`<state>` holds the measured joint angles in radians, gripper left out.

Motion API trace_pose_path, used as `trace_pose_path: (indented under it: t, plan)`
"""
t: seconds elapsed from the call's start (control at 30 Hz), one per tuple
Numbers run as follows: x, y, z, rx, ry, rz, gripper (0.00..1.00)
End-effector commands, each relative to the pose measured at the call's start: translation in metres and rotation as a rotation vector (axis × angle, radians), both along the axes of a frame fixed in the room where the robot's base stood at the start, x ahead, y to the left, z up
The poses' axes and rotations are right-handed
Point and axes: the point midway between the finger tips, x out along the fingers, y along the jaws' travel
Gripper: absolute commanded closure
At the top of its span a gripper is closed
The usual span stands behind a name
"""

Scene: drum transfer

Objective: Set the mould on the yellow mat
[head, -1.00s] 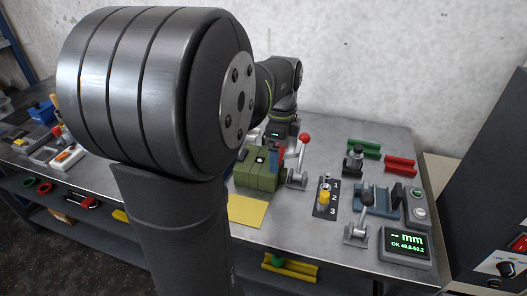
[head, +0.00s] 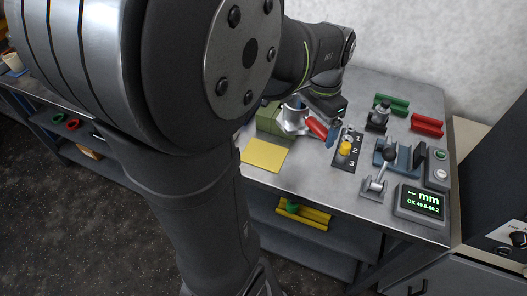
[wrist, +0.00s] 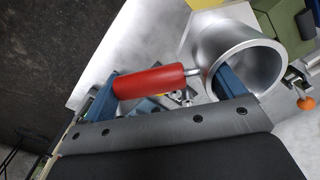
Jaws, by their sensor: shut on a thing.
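The mould, a silver hollow cylinder with a red handle, shows in the wrist view (wrist: 232,38) and in the head view (head: 292,121). My gripper (wrist: 165,92) has two blue fingers and is shut on the mould. One finger shows inside the cylinder's opening and the other by the handle's outer end; the exact contact is unclear. The yellow mat (head: 264,155) lies bare on the bench at the front edge, to the front left of the mould. In the head view the mould looks tilted. Its height above the bench is hard to judge.
A green block (head: 268,117) stands behind the mat, partly hidden by my arm. A 1-2-3 selector with a yellow knob (head: 345,148) is right of the mould. Red (head: 426,124) and green holders are behind.

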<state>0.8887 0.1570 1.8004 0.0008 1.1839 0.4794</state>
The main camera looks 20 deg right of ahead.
Motion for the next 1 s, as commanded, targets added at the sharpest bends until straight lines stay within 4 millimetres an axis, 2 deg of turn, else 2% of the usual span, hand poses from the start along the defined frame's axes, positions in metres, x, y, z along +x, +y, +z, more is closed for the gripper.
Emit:
trace_pose_path:
  t: [0.3,0.57,0.67,0.77,1.0]
  plan:
    - [-0.024,0.012,-0.016,0.000,-0.001,0.410,0.54]
    - [-0.030,0.017,-0.023,-0.001,-0.001,0.569,0.54]
    - [-0.023,0.020,-0.029,0.001,-0.001,0.586,0.54]
    - [-0.008,0.028,-0.039,0.002,0.000,0.591,0.54]
    - [0.039,0.049,-0.070,0.002,0.000,0.590,0.54]
